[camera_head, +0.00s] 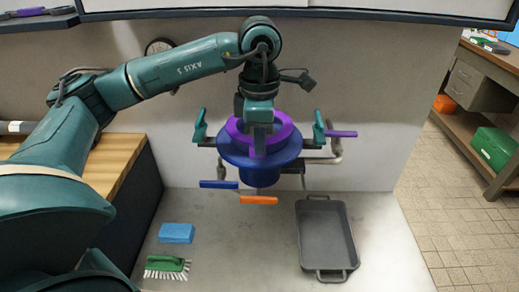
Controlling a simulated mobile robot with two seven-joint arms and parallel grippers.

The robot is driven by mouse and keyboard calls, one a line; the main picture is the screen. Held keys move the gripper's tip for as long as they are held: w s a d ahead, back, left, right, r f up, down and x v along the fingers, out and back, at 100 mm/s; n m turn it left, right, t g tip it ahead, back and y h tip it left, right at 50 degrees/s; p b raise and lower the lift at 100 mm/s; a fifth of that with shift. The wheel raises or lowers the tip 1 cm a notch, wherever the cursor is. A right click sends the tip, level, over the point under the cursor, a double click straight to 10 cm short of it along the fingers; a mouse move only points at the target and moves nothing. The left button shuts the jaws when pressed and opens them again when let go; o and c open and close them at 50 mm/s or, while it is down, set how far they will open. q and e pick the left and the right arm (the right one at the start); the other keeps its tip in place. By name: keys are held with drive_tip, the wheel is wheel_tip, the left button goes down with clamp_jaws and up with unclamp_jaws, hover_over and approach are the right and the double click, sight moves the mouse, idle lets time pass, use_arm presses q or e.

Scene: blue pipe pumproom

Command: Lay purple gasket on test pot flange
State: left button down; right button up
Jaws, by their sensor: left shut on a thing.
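The purple gasket (237,128) is a flat ring over the blue test pot flange (234,155). I cannot tell whether it touches the flange or hangs just above it. My left gripper (259,146) comes down from above and is shut on the gasket at its near side. The gripper hides part of the ring and of the flange's middle. The blue pot body (261,178) shows below the flange. My right gripper is not in view.
Teal clamps stand left (200,127) and right (319,129) of the flange. Purple (342,134), blue (218,184) and orange (258,200) handles stick out around the pot. A blue sponge (176,233), a green brush (167,264) and a grey tray (326,238) lie on the worktop.

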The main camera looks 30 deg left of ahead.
use_arm(q)
wheel_tip(320, 180, down, 3)
drive_tip(key=shift+f, duration=0.1)
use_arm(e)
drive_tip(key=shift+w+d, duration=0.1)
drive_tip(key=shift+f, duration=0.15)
use_arm(q)
drive_tip(key=c, duration=1.6)
unclamp_jaws()
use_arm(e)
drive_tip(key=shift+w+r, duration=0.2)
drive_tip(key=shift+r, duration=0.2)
